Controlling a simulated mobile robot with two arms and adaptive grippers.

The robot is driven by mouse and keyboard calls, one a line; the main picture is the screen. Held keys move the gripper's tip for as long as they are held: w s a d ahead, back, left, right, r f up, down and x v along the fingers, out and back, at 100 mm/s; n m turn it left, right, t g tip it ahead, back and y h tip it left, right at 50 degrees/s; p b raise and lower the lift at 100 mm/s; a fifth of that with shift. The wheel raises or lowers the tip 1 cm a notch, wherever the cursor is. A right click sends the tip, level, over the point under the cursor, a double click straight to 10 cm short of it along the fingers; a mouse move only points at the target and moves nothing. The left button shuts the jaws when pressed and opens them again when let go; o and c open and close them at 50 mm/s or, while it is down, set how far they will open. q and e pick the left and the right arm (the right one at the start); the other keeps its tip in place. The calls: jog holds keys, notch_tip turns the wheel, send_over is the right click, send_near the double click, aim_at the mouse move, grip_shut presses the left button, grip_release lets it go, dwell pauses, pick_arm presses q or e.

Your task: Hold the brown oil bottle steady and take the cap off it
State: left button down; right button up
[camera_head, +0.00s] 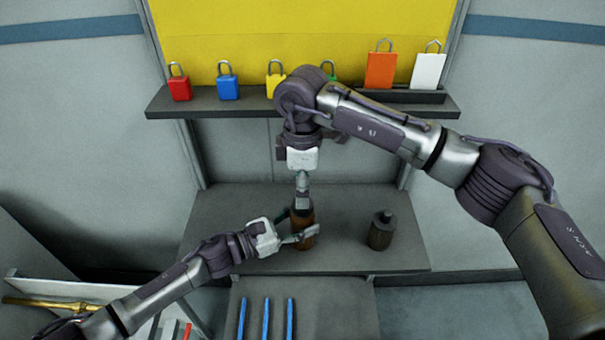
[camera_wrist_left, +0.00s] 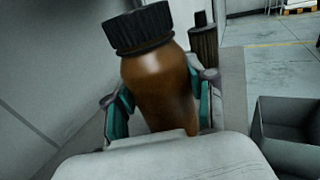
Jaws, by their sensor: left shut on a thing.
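The brown oil bottle (camera_head: 303,228) stands upright on the dark grey shelf, and it also shows large in the left wrist view (camera_wrist_left: 160,88). Its black ribbed cap (camera_wrist_left: 139,28) sits on its neck. My left gripper (camera_head: 298,235) is shut around the bottle's body from the left, with teal finger pads on both sides in the left wrist view (camera_wrist_left: 155,100). My right gripper (camera_head: 302,188) points straight down over the bottle's top. Its fingertips are small and partly merged with the cap in the head view, so I cannot tell if they touch it.
A dark bottle (camera_head: 381,232) stands to the right on the same shelf (camera_head: 335,262). Several coloured padlocks, such as a red one (camera_head: 180,86), line the upper ledge (camera_head: 230,108). Blue strips (camera_head: 266,318) lie on a lower surface. The shelf between the bottles is clear.

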aim_at(301, 214)
jog(key=shift+f, duration=2.35)
